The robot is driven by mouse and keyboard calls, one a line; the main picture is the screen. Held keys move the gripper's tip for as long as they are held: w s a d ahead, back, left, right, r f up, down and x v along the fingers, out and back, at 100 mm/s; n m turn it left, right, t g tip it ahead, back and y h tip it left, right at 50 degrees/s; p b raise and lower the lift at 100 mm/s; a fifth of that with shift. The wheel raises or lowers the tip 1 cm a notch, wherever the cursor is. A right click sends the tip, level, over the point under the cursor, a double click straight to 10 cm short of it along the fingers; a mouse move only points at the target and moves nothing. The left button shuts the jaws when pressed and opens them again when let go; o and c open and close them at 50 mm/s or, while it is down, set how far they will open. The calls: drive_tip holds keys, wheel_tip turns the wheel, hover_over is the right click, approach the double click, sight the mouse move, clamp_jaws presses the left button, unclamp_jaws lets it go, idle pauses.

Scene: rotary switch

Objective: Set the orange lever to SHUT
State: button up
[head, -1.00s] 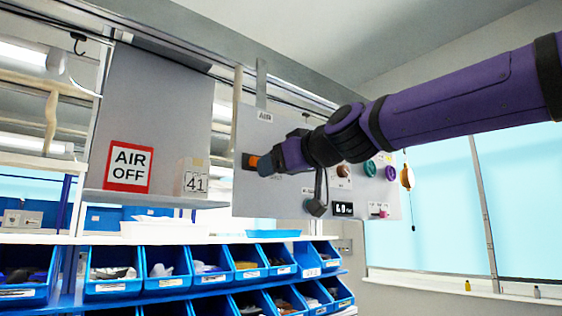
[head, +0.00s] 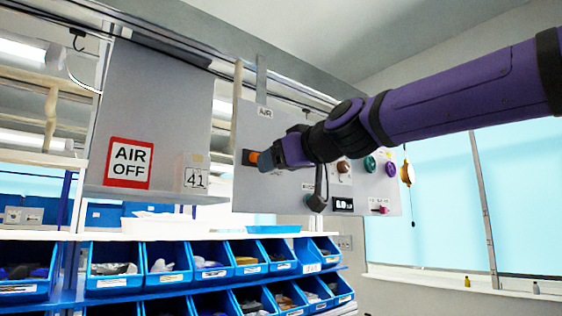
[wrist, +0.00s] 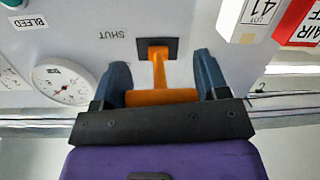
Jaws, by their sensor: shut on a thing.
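The orange lever (wrist: 159,74) is T-shaped and comes out of a dark slotted plate on the grey panel. Its crossbar lies between the two dark fingers of my gripper (wrist: 161,80), which is shut on it. In the wrist view the word SHUT (wrist: 113,35) is upside down, to the left of the lever's plate. In the head view a bit of the orange lever (head: 252,156) shows at the tip of my gripper (head: 268,159); the rest is hidden by the gripper.
The panel (head: 247,190) also bears a round gauge (wrist: 62,85), coloured knobs (head: 369,165) and a small readout (head: 342,205). An AIR OFF sign (head: 130,163) and a box marked 41 (head: 192,175) are to the left. Blue bins (head: 110,270) stand below.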

drive_tip(key=shift+w, duration=0.1)
drive_tip(key=o, duration=1.2)
drive_tip(key=shift+w+a+f, duration=0.1)
drive_tip(key=shift+w, duration=0.05)
drive_tip(key=v, duration=1.1)
